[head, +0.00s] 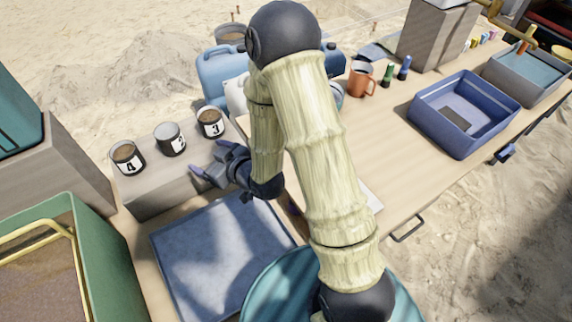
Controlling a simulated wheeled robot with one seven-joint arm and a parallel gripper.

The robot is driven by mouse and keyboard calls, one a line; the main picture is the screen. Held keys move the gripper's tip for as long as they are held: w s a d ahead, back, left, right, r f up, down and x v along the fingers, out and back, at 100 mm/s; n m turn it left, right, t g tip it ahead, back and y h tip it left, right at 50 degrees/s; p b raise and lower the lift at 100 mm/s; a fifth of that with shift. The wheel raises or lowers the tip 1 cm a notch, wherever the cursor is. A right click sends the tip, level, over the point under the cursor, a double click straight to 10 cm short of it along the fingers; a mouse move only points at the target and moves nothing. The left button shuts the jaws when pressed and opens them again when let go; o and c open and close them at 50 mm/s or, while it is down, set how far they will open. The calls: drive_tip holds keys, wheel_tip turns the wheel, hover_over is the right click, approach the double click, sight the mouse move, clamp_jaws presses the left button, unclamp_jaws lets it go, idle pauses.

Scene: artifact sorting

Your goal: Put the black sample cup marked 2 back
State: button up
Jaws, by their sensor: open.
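The black sample cup marked 2 (171,139) stands upright on a grey stone block (160,196), between two other black cups. Its inside looks pale grey, unlike the brown fill of its neighbours. The cup marked 3 (211,124) is to its right and the cup marked 4 (128,158) is to its left. My gripper (204,160) is open and empty, in front of and a little right of cup 2, with its fingers pointing toward the cups. It appears apart from cup 2.
A blue-grey mat (215,255) lies in front of the block. A green bin (98,250) stands at lower left. The table's middle is mostly clear.

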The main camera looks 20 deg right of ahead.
drive_tip(key=s+d+r+m+g+h, duration=0.1)
drive_tip(key=d+m+g+h, duration=0.15)
drive_tip(key=d, duration=0.35)
drive_tip(key=s+d+m+g+h, duration=0.1)
drive_tip(key=s+d+g+h, duration=0.1)
drive_tip(key=d+h, duration=0.3)
drive_tip(key=s+d+r+m+g, duration=0.4)
drive_tip(key=s+d, duration=0.3)
drive_tip(key=s, duration=0.4)
drive_tip(key=shift+s+d+r+g+h, duration=0.15)
drive_tip(key=shift+d+r+g+h, duration=0.05)
drive_tip(key=shift+r+g+h, duration=0.15)
